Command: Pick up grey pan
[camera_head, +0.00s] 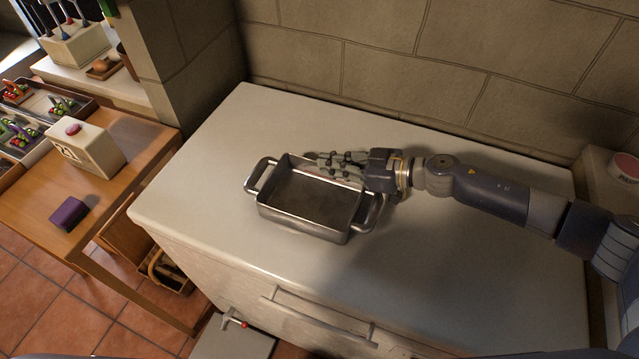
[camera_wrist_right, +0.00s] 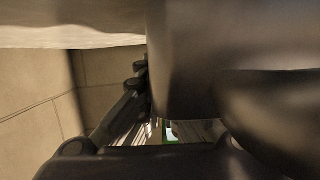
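The grey pan (camera_head: 304,231) is a rectangular metal dish with a loop handle at its left and right ends. It stands upright on the white counter top. My right gripper (camera_head: 330,165) is at its back right corner, fingers pointing left along and over the back rim. In the right wrist view the pan's dark metal (camera_wrist_right: 190,70) fills the middle and right, very close. One finger (camera_wrist_right: 128,110) shows left of it; the other is hidden, so I cannot tell whether the gripper has closed on the rim. My left gripper is not in view.
The white counter (camera_head: 190,190) is clear around the pan, with a stone wall behind it. At the left, a wooden table (camera_head: 120,190) holds a cream box (camera_head: 88,148) and a purple block (camera_head: 68,214). A red-lidded container (camera_head: 625,170) stands at the far right.

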